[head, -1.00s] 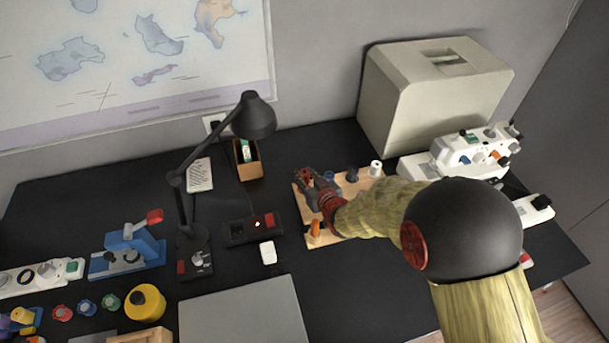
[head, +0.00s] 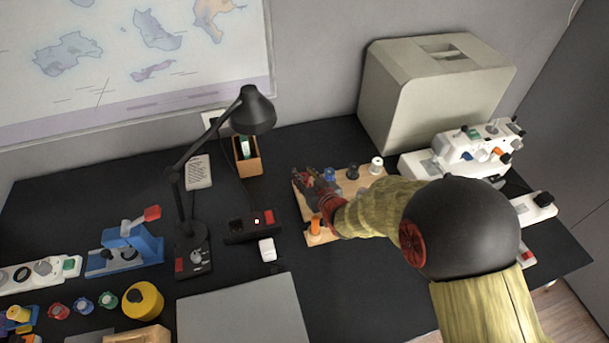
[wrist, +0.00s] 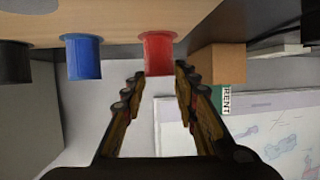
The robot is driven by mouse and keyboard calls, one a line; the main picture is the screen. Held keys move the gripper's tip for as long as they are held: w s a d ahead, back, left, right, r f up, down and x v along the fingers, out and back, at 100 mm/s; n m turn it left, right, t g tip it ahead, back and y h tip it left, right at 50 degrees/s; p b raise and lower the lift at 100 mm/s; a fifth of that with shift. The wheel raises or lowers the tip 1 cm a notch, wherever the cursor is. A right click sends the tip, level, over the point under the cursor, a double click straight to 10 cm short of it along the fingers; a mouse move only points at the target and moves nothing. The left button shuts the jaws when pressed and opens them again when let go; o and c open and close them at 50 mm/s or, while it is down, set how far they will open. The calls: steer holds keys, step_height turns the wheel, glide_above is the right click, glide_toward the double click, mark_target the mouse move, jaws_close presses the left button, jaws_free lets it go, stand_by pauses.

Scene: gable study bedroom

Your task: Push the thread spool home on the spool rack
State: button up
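The spool rack (head: 343,187) is a light wooden board on the black desk, in the head view. A white spool (head: 376,165), a black spool (head: 352,171) and a blue spool (head: 329,174) stand along its far side; an orange spool (head: 315,224) is at its near left. In the wrist view a red spool (wrist: 157,52) stands out from the board, beside the blue one. My gripper (wrist: 160,74) is open, its two fingertips apart on either side of the red spool's end, with no clear grip. In the head view my gripper covers the rack's left part and hides the red spool.
A desk lamp (head: 252,110) and a black box with a red switch (head: 249,224) stand left of the rack. A wooden holder (head: 248,158) is behind left. A beige case (head: 430,95) and a white machine (head: 465,155) stand right and behind.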

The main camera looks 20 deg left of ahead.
steer(key=o, duration=0.3)
steer(key=shift+s+f, duration=0.1)
steer(key=shift+f, duration=0.1)
steer(key=shift+o, duration=0.2)
steer(key=shift+s+d, duration=0.1)
steer(key=shift+d, duration=0.05)
steer(key=v, duration=1.1)
steer(key=shift+d+r, duration=0.2)
steer(key=shift+r, duration=0.2)
steer(key=shift+s, duration=0.15)
steer(key=d+r+m+h+p, duration=0.35)
steer(key=d+r+h, duration=0.25)
steer(key=d+r, duration=1)
steer(key=s+d+r+m+g+h, duration=0.1)
steer(key=s+d+r+m+g, duration=0.1)
steer(key=s+d, duration=0.4)
steer(key=s+d+r+m+g+h+p, duration=0.1)
steer(key=s+d+r, duration=0.4)
steer(key=s, duration=1)
steer(key=d+m+g, duration=0.1)
steer(key=d+g, duration=0.1)
steer(key=shift+s+d+r+h+p, duration=0.25)
steer(key=shift+s+d+h+p, duration=0.05)
steer(key=shift+s, duration=0.1)
